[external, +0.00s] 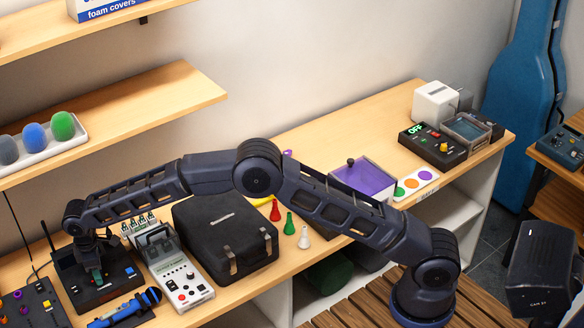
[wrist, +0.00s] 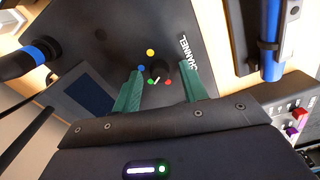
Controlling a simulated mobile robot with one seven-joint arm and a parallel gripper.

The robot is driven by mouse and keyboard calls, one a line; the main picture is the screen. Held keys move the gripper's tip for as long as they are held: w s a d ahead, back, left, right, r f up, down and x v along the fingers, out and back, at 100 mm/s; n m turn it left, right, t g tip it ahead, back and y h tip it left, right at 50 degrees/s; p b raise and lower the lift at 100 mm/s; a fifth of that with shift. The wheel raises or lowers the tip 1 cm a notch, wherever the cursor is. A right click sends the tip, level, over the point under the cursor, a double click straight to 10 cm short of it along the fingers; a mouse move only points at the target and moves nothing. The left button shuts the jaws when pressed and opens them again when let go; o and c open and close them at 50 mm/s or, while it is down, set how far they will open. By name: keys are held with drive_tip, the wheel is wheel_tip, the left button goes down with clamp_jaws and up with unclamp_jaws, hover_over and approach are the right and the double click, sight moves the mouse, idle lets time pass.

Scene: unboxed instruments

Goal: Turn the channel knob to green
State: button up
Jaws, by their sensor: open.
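The channel knob (wrist: 160,70) is a small dark knob on a black device, beside the printed word CHANNEL (wrist: 185,52). Coloured dots ring it: yellow (wrist: 150,52), blue (wrist: 141,68) and red (wrist: 168,82) show clearly. A short white mark shows at the knob's lower edge. My gripper (wrist: 161,73) is open, with one green finger on each side of the knob, apart from it. In the external view my gripper (external: 97,268) is over the black device (external: 108,294) and hides the knob.
A blue microphone (external: 128,307) lies in front of the device. A grey meter (external: 180,278) and a black case (external: 226,236) stand to its right. A box with knobs (external: 30,305) is at left. Antennas rise at the device's back.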

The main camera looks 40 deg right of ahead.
wheel_tip(320, 180, up, 11)
idle(0.6)
drive_tip(key=shift+f, duration=0.1)
